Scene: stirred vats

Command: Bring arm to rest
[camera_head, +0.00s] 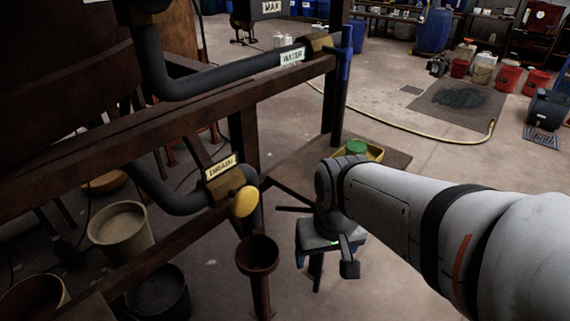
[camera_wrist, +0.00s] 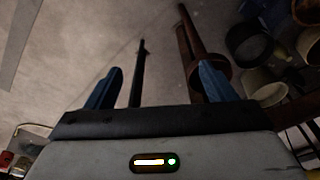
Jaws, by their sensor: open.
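My arm reaches in from the right in the head view, bent at the elbow. My gripper (camera_head: 325,248) hangs at its end, low beside the frame and to the right of a rusty funnel on a post (camera_head: 258,254). In the wrist view my gripper (camera_wrist: 160,85) shows two blue fingers spread wide apart with nothing between them. The funnel post (camera_wrist: 190,45) stands close by the right finger in that view. A thin dark bar (camera_wrist: 139,75) runs between the fingers, beyond them.
A rusty frame carries a DRAIN pipe with a yellow handle (camera_head: 245,201) and a WATER pipe with a blue handle (camera_head: 345,52). Buckets (camera_head: 121,228) stand at lower left. A yellow tray (camera_head: 374,151) with a green-lidded item lies behind my arm.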

